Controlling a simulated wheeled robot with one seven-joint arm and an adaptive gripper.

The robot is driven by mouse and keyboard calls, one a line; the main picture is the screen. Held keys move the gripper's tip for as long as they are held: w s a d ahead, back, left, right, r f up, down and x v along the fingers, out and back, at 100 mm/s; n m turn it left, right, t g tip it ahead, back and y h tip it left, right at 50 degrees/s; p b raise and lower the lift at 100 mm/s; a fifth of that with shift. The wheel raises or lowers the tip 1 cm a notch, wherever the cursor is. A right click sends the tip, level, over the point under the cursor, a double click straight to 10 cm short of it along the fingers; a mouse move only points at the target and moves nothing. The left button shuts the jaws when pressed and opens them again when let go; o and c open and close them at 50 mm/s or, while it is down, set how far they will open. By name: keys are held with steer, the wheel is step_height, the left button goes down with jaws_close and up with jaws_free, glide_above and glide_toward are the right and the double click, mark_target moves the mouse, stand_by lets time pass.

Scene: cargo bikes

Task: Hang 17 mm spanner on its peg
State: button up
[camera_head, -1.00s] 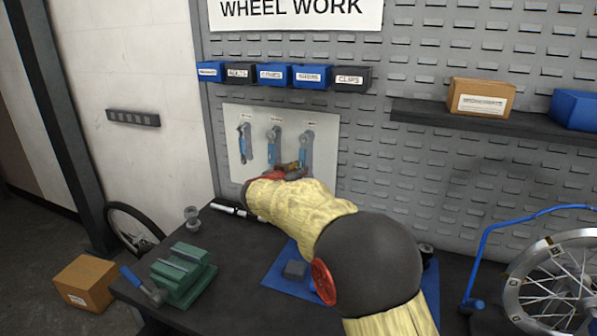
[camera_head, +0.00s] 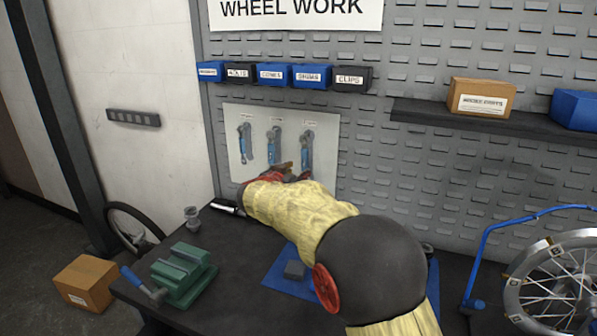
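My gripper (camera_head: 287,170) is at the board's lower part, just below the middle and right spanners. My arm hides most of it. I cannot see whether its fingers are open or shut, or whether they touch a spanner.
Small blue and black bins (camera_head: 284,75) line the panel above the board. A green vise (camera_head: 182,274) stands on the dark bench at left. A blue mat (camera_head: 279,278) lies partly under my arm. A shelf (camera_head: 480,124) and a wheel (camera_head: 562,285) are at right.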

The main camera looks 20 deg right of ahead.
steer(key=v, duration=1.1)
steer(key=s+f+n+g+y+p, duration=0.1)
steer(key=s+f+n+g+y, duration=0.4)
steer(key=s+f+n, duration=0.7)
steer(key=s+a+m+g+y+p, duration=0.1)
steer(key=s+a+y+p, duration=0.2)
steer(key=s, duration=1)
steer(key=s+a+g+y, duration=0.15)
steer(key=s+a, duration=0.35)
steer(key=s, duration=0.7)
steer(key=s+r+m+t+y+p, duration=0.1)
steer(key=s+r+m+t+p, duration=0.1)
steer(key=s+r, duration=0.2)
steer(key=v, duration=0.2)
steer(key=shift+r+p, duration=0.35)
steer(key=shift+r, duration=0.05)
